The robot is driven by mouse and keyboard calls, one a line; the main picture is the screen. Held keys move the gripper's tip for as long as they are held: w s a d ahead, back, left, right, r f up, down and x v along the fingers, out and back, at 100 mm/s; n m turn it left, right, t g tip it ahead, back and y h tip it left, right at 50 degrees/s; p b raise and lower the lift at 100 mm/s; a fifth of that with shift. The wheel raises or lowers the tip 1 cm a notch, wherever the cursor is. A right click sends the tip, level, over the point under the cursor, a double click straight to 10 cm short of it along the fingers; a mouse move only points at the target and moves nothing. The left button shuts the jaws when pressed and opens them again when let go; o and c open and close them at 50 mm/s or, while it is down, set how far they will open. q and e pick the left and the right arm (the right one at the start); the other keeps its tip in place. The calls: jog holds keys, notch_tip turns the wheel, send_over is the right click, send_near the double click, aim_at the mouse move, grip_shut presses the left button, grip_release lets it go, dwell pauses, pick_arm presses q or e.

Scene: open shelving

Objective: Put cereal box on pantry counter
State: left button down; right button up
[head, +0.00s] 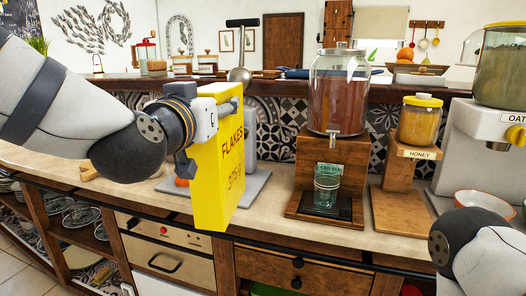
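The cereal box (222,170) is yellow, with "FLAKES" printed on its side. It hangs tilted in front of the counter's edge, with its lower end overlapping the counter front in the picture. My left gripper (203,122) comes in from the left and is shut on the upper part of the box; the fingertips are partly hidden. The pantry counter (275,222) is a light worktop running across the view. My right arm shows at the lower right, but its gripper is out of view.
A large glass dispenser (339,95) on a wooden stand has a glass (327,185) below it. A honey jar (421,120), an oat dispenser (500,75) and a bowl (483,203) stand to the right. Some counter is clear between the box and the dispenser stand.

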pick_arm(q)
jog(key=s+a+f+n+y, duration=0.1)
jog(key=s+a+f, duration=0.3)
jog(key=f, duration=0.5)
jog(key=s+a+f+n+y, duration=0.1)
jog(key=s+a+f, duration=0.3)
jog(key=f, duration=0.5)
jog(key=shift+s+a+f+y, duration=0.15)
jog(key=shift+s+a+y, duration=0.2)
jog(key=shift+y, duration=0.25)
